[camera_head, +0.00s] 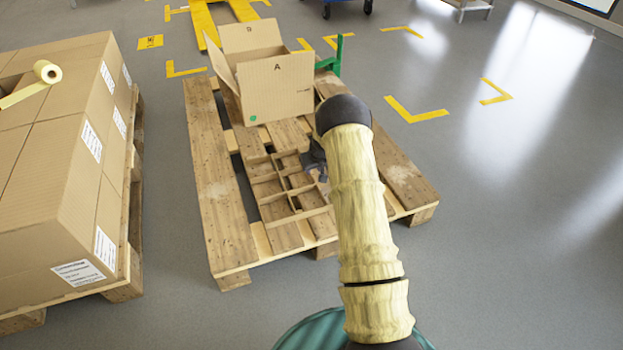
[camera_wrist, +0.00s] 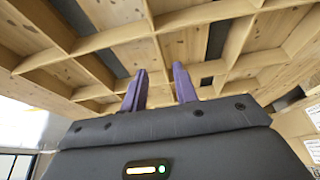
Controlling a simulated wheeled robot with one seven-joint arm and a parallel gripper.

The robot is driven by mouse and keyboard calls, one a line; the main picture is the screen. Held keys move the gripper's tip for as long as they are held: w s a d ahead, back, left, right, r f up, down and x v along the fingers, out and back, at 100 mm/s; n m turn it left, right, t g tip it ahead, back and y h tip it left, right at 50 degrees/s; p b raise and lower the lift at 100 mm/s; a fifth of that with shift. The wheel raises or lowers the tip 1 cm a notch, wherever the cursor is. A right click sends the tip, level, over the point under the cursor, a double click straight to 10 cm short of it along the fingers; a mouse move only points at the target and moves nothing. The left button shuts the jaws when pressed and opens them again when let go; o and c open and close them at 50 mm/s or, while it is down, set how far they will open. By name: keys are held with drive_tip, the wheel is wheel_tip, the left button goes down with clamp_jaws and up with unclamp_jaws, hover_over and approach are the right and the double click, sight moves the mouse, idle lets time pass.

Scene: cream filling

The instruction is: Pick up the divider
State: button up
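The divider (camera_head: 299,216) is a tan grid of thin crossing walls. It lies on the wooden pallet (camera_head: 222,226) in the head view, in front of the open carton, and my arm covers its right part. Its crossing walls also fill the upper part of the wrist view (camera_wrist: 112,38). My gripper (camera_head: 318,165) is mostly hidden behind my arm in the head view, at the divider's right side. In the wrist view, its two purple fingers (camera_wrist: 160,72) stand apart, pointing at the grid. I cannot tell whether they touch a wall.
An open cardboard carton (camera_head: 276,88) marked A stands at the pallet's far end. A green upright piece (camera_head: 338,56) is beside it. Stacked closed boxes (camera_head: 40,190) with a tape roll (camera_head: 47,72) on top stand on another pallet at left. The floor at right is clear.

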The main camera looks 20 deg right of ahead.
sight(311, 177)
drive_tip(key=shift+a+b+x, duration=0.2)
drive_tip(key=shift+b+x, duration=1.65)
drive_tip(key=shift+x, duration=0.4)
drive_tip(key=shift+s, duration=0.2)
clamp_jaws()
